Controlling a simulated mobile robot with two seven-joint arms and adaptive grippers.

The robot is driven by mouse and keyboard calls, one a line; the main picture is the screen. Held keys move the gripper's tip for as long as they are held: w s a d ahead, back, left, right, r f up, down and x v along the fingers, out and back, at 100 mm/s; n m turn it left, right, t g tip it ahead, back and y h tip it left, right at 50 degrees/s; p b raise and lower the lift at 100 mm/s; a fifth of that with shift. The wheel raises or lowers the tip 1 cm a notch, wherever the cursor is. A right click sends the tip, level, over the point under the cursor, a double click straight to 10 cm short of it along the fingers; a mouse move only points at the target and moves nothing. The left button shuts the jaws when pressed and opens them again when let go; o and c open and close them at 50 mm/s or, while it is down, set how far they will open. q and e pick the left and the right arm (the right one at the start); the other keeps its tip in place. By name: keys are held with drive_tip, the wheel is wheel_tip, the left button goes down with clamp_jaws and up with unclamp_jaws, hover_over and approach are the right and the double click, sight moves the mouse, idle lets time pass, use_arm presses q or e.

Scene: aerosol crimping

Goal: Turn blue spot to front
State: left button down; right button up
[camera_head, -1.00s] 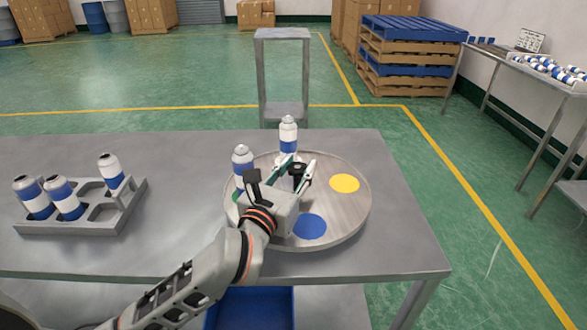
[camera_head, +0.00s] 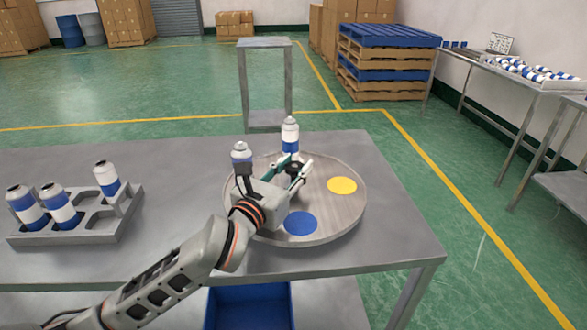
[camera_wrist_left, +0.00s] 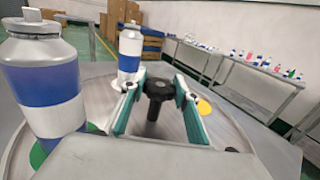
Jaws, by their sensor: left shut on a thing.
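The round turntable (camera_head: 340,215) sits on the grey table. Its blue spot (camera_head: 300,223) is at the near edge and its yellow spot (camera_head: 342,185) at the right. A blue-and-white can (camera_head: 290,138) stands at the back of the turntable. Another can (camera_head: 241,153) stands at the left, partly hidden by my gripper; this can (camera_wrist_left: 45,85) looms large in the left wrist view, with a green spot (camera_wrist_left: 38,155) at its base. My left gripper (camera_head: 297,170) is shut on the black central knob (camera_wrist_left: 157,90), its fingers on either side. My right gripper is out of view.
A grey rack (camera_head: 75,232) with several cans stands left on the table. A blue bin (camera_head: 250,307) is below the table. A metal stand (camera_head: 265,85) is behind it. Side tables with cans are at the right.

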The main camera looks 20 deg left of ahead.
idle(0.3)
use_arm(q)
drive_tip(key=c, duration=1.5)
unclamp_jaws()
drive_tip(key=v, duration=1.2)
